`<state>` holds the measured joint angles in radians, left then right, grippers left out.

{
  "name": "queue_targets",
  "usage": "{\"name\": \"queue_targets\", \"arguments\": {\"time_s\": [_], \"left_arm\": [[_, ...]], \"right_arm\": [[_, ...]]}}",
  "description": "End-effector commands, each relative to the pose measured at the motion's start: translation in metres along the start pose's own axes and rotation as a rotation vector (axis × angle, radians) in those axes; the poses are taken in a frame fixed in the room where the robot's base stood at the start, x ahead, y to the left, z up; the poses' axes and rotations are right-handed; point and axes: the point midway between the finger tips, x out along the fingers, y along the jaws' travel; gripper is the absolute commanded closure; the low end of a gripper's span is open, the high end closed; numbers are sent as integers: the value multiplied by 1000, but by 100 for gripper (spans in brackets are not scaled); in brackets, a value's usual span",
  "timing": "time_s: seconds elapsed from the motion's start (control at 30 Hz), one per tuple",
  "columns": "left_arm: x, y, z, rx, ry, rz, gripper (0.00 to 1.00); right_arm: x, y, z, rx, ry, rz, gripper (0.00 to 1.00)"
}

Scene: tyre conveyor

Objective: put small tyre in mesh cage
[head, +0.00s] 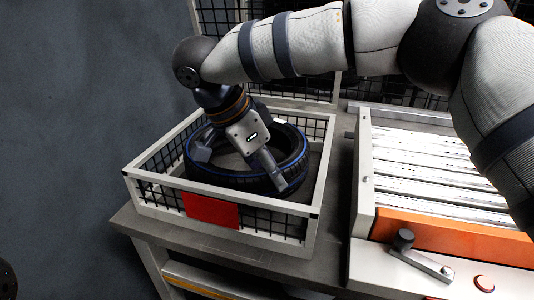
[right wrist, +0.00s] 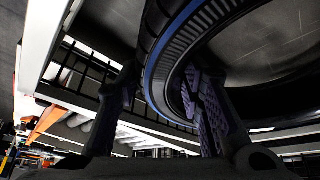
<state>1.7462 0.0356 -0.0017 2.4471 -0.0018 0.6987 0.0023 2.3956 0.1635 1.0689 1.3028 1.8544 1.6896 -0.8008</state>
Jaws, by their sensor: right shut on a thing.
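The small tyre (head: 236,182), black with a blue stripe, is inside the mesh cage (head: 140,205), a white-framed open-top box with black mesh walls and a red plate on its front. My right gripper (head: 278,184) reaches down into the cage and is shut on the tyre's near right wall, with one finger outside the tread and another part over the opening. In the right wrist view the tyre (right wrist: 178,50) passes between the two fingers (right wrist: 160,100). Whether the tyre touches the cage floor is hard to tell. My left gripper is not in view.
The cage stands on a grey table (head: 190,240). A roller conveyor (head: 420,165) with an orange front panel and a lever (head: 420,262) is to the right. Black mesh panels stand behind. Dark open floor lies at the left.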

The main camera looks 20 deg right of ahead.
Motion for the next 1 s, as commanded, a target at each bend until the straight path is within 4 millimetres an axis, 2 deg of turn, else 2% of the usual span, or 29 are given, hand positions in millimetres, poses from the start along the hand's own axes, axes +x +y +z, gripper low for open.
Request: {"name": "queue_targets", "arguments": {"time_s": [0.13,0.4,0.43,0.5,0.53,0.83,0.93,1.0], "left_arm": [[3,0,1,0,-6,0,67],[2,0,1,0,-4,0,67],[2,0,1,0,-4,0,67],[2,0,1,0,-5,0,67],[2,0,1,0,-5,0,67],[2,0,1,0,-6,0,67],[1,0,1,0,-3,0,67],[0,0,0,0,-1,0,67]], "right_arm": [[21,-2,10,2,0,-1,100],[22,-2,10,3,1,-4,100],[23,-1,12,-1,0,1,63],[23,-1,12,-1,0,1,47],[23,-1,12,-1,0,1,45],[22,-1,12,-1,-1,1,45],[6,-2,12,0,0,-2,45],[-13,-1,12,0,0,-4,45]]}}
